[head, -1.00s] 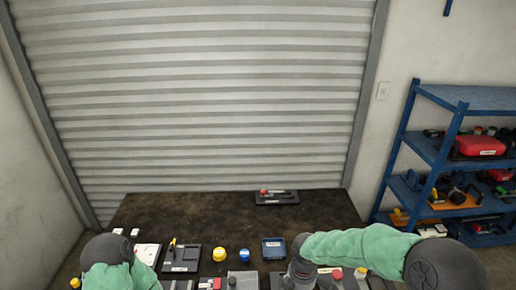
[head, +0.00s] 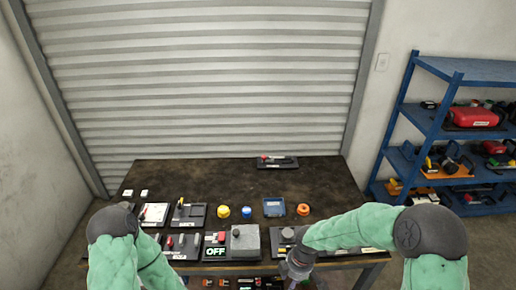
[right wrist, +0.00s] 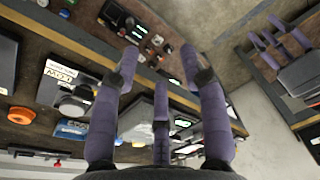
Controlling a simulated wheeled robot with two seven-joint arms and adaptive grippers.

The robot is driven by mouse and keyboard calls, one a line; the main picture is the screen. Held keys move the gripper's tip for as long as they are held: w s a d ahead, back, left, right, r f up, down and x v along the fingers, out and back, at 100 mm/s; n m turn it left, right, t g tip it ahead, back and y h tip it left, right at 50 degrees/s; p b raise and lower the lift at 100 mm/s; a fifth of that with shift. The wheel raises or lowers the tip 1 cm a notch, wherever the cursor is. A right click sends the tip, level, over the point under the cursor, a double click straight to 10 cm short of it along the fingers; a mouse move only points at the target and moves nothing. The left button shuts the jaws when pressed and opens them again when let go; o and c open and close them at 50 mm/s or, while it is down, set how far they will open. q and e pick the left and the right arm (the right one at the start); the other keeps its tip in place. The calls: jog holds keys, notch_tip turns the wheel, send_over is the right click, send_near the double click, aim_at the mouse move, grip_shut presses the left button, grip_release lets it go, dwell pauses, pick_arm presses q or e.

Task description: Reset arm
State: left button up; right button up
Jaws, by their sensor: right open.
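My right arm, in a green sleeve, comes in from the right in the head view and bends across to the table's front edge. Its gripper (head: 298,264) hangs there, beside the front row of devices. In the right wrist view the purple fingers of this gripper (right wrist: 160,75) are spread apart with nothing between them. My left arm (head: 112,224) shows at the lower left in the head view, with a dark joint and green sleeve. Its gripper is out of the picture.
A dark table (head: 230,178) holds several devices, including a grey box with a green OFF display (head: 216,252), yellow, blue and orange knobs, and a blue tray (head: 274,207). A blue shelf (head: 430,120) stands at right. The table's back half is mostly clear.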

jog(key=s+a+f+m+y+b, duration=0.1)
jog(key=s+f+m+y+b, duration=0.1)
jog(key=s+f+m, duration=1.2)
notch_tip(320, 180, down, 4)
jog(key=m, duration=0.3)
jog(key=shift+s+r+m+t+b, duration=0.15)
jog(key=shift+m+t+b, duration=0.2)
jog(key=shift+m+t, duration=0.05)
